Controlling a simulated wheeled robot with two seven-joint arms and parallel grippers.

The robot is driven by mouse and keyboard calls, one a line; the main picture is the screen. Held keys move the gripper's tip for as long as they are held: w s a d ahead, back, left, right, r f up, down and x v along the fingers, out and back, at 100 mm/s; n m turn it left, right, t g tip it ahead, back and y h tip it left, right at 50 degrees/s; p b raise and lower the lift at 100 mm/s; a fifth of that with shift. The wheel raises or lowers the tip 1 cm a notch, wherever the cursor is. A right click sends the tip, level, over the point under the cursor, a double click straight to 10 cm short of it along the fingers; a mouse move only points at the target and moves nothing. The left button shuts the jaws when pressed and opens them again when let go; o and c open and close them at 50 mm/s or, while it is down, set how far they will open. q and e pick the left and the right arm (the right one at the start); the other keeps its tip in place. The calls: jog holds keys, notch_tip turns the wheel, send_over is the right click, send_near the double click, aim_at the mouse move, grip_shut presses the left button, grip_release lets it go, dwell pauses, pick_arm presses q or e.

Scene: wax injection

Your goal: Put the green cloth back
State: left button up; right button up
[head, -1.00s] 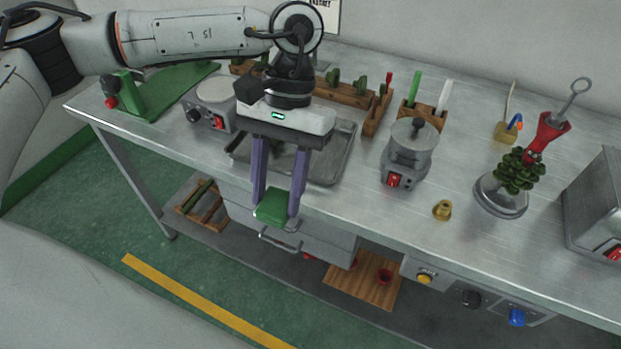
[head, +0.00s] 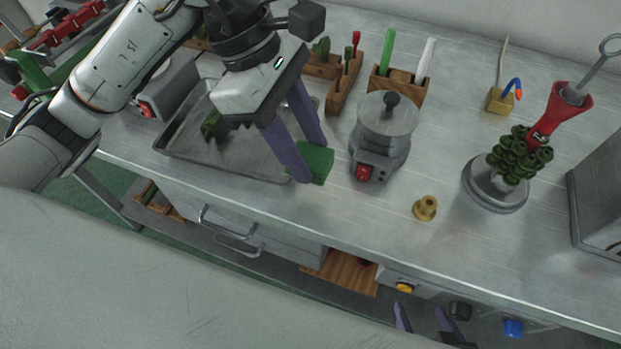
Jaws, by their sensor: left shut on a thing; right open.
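The green cloth (head: 318,164) is a small folded pad between the fingertips of my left gripper (head: 312,161). The gripper is shut on it, purple fingers pointing down. The cloth is at or just above the table top, between the metal tray (head: 225,163) and the grey pot (head: 383,130). I cannot tell whether it touches the table. My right gripper (head: 424,318) shows only its purple fingertips at the bottom edge, apart and empty, in front of the table.
A brass piece (head: 425,208) stands right of the cloth. Wooden racks (head: 343,85) with tools line the back. A wax tree on a round base (head: 497,190) and a metal box (head: 598,205) stand at the right. The table's front strip is mostly clear.

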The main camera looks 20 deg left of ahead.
pick_arm(q)
notch_tip(320, 180, down, 8)
jog(key=shift+r, duration=0.1)
dwell(0.4)
jog(key=shift+f, duration=0.2)
jog(key=o, duration=1)
jog(key=shift+s, duration=0.1)
jog(key=v, duration=1.2)
jog(key=shift+r, duration=0.2)
